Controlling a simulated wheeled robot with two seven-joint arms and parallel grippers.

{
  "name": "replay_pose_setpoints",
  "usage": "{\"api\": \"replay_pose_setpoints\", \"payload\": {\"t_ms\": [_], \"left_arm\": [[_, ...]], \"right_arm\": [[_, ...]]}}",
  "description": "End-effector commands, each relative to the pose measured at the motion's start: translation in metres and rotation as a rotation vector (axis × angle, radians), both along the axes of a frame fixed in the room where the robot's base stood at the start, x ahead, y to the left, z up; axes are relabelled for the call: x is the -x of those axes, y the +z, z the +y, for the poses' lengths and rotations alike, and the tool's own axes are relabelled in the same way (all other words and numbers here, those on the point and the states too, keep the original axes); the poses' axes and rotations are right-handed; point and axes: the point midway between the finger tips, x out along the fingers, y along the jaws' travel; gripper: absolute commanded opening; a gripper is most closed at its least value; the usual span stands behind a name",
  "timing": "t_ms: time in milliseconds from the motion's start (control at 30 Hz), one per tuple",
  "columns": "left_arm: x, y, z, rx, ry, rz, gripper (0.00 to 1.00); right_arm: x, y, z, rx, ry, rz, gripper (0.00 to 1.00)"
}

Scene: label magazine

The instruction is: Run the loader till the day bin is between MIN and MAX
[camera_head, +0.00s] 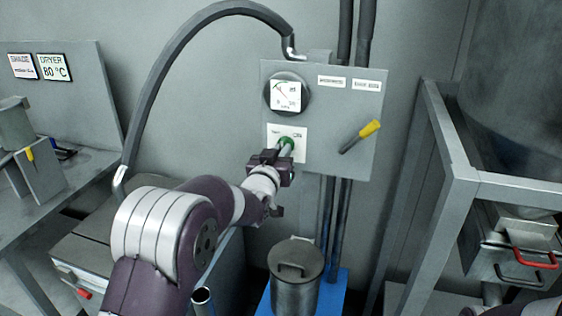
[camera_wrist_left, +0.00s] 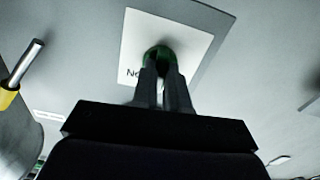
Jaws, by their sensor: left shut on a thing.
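A grey control panel (camera_head: 335,100) on the wall carries a round gauge (camera_head: 287,94), a green knob (camera_head: 286,144) on a white label plate, and a lever with a yellow grip (camera_head: 361,135). My left gripper (camera_head: 282,152) is at the knob with its fingers shut on it. The left wrist view shows the fingers (camera_wrist_left: 163,92) around the green knob (camera_wrist_left: 158,55), hiding most of it. A lidded metal bin (camera_head: 296,275) stands below on a blue base. No MIN or MAX mark can be made out. My right gripper cannot be made out.
A grey hose (camera_head: 160,75) arches over my left arm to the panel. At right stands a metal frame (camera_head: 440,150) with a large vessel and a red handle (camera_head: 535,260). At left is a bench with DRYER 80 °C sign (camera_head: 53,67).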

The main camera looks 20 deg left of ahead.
Motion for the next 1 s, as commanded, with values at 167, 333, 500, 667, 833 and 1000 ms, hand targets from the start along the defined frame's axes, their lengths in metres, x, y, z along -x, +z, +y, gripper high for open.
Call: {"api": "replay_pose_setpoints", "payload": {"t_ms": [167, 333, 500, 667, 833, 1000], "left_arm": [[0.000, -0.004, 0.000, 0.162, 0.000, 0.005, 0.00], [0.000, -0.004, 0.000, 0.318, 0.000, 0.011, 0.00], [0.000, -0.002, 0.000, 0.455, 0.000, 0.015, 0.00], [0.000, -0.002, 0.000, 0.558, 0.001, 0.021, 0.00], [0.000, -0.002, 0.000, 0.635, 0.000, 0.022, 0.00], [0.000, -0.001, 0.000, 0.679, 0.000, 0.025, 0.00]], "right_arm": [[0.000, -0.017, 0.000, 0.000, 0.000, 0.000, 0.00], [0.000, -0.026, 0.000, 0.000, 0.000, 0.000, 0.00], [0.000, -0.034, 0.000, 0.000, 0.000, 0.000, 0.00], [0.000, -0.039, 0.000, 0.000, 0.000, 0.000, 0.00], [0.000, -0.042, 0.000, 0.000, 0.000, 0.000, 0.00], [0.000, -0.044, 0.000, 0.000, 0.000, 0.000, 0.00]]}}
